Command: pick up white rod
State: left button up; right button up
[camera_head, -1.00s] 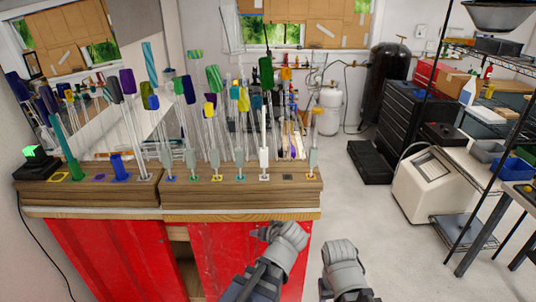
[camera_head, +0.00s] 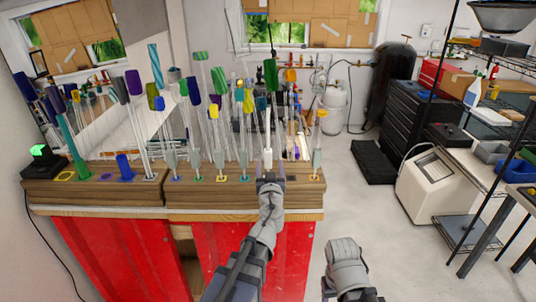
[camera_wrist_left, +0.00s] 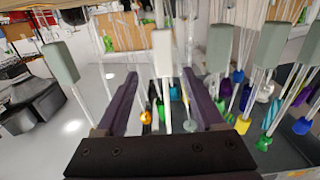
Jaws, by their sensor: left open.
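The white rod (camera_head: 268,128) stands upright near the right end of the wooden rack. Its pale block (camera_wrist_left: 162,52) and clear stem show in the left wrist view. My left gripper (camera_head: 270,181) is open in front of the white rod's lower part. In the left wrist view its dark fingers (camera_wrist_left: 159,77) are spread, with the stem seen between them. I cannot tell how deep the stem is between them. My right arm shows at the lower middle of the head view; its fingers are not seen.
Several rods with coloured ends stand close by on the wooden rack (camera_head: 95,186), mostly to the left. A rod with a grey-green block (camera_head: 317,160) stands just to the right. Open floor (camera_head: 375,215) lies right of the bench.

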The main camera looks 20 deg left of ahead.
aim_at(268, 158)
pick_arm(q)
jog(key=shift+a+f+x, duration=0.1)
jog(key=shift+a+x, duration=0.05)
jog(key=shift+x, duration=1.7)
jog(key=shift+a+f+x, duration=0.1)
jog(key=shift+f+x, duration=0.05)
jog(key=shift+x, duration=1.7)
jog(key=shift+s, duration=0.1)
grip_shut()
